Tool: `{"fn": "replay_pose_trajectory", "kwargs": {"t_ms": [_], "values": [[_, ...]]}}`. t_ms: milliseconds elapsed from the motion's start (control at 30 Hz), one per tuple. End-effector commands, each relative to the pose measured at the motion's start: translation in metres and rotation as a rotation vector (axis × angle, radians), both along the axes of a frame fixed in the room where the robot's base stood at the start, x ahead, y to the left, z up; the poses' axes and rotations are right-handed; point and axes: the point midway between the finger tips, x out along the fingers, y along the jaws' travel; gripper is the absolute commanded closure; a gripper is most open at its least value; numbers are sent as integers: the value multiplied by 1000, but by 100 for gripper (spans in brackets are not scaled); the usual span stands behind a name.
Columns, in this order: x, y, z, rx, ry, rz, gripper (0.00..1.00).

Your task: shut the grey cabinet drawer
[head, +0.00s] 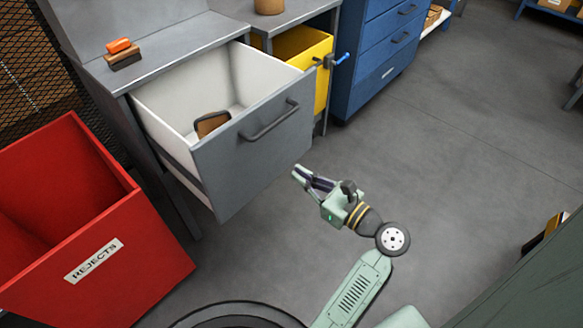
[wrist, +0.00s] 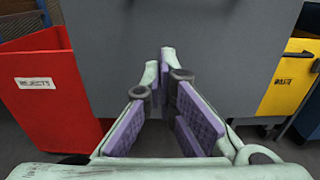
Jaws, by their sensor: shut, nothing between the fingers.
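The grey cabinet drawer (head: 255,145) stands pulled well out of the grey cabinet (head: 180,40), with its white inside showing. A dark bar handle (head: 270,120) is on its front, and a brown and dark object (head: 211,123) lies inside it. My gripper (head: 299,175) is shut and empty, in front of the drawer near the lower right of its front panel. In the wrist view the closed fingers (wrist: 167,60) point at the plain grey drawer front (wrist: 215,45). I cannot tell whether the fingertips touch the panel.
A red bin (head: 95,235) labelled REJECTS stands left of the drawer. A yellow bin (head: 322,75) with a blue-handled clamp (head: 340,60) is just right of it, and a blue drawer unit (head: 380,60) stands beyond.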

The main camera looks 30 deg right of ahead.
Motion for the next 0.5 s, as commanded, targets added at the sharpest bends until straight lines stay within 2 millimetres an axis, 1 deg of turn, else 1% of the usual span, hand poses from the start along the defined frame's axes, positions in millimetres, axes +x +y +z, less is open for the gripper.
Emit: {"fn": "replay_pose_trajectory", "kwargs": {"t_ms": [300,500], "values": [[62,24,2,0,0,4,100],[96,35,2,-1,0,2,100]]}}
